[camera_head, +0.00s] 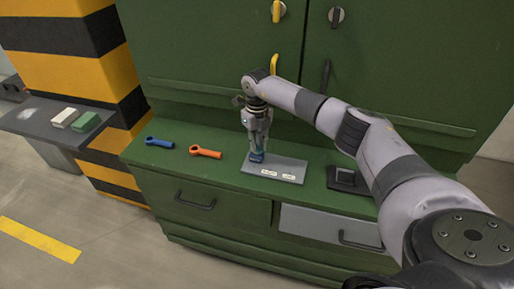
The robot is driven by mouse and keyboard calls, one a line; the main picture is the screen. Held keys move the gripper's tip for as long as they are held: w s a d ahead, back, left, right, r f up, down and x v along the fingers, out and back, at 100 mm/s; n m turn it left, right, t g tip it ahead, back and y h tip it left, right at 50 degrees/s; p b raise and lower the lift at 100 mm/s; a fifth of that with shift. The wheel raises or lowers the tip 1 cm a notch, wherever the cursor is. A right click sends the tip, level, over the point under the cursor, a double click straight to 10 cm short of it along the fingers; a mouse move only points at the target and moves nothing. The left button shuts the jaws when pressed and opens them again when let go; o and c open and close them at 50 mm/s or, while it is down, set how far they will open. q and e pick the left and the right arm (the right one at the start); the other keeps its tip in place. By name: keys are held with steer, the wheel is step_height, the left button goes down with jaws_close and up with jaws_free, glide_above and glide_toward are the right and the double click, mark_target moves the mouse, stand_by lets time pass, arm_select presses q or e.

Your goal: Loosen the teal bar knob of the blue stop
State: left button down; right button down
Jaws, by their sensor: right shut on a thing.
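The blue stop (256,157) sits on a grey plate (292,165) on the green bench. My right gripper (257,149) points straight down over it and is shut at its top. The teal bar knob is mostly hidden between the fingers, so I cannot make out its angle. My left gripper is not in view.
A blue wrench-like tool (160,142) and an orange one (206,151) lie on the bench to the left. Green cabinet doors (200,45) rise behind.

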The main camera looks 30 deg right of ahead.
steer(key=n+b, duration=0.2)
steer(key=n, duration=0.2)
steer(key=shift+n, duration=0.3)
steer(key=shift+n+b, duration=0.75)
steer(key=shift+n, duration=0.95)
steer(key=shift+r+n, duration=0.1)
steer(key=shift+n, duration=0.2)
steer(key=c, duration=1.6)
jaws_free()
steer(key=shift+o, duration=0.2)
step_height(320, 180, up, 12)
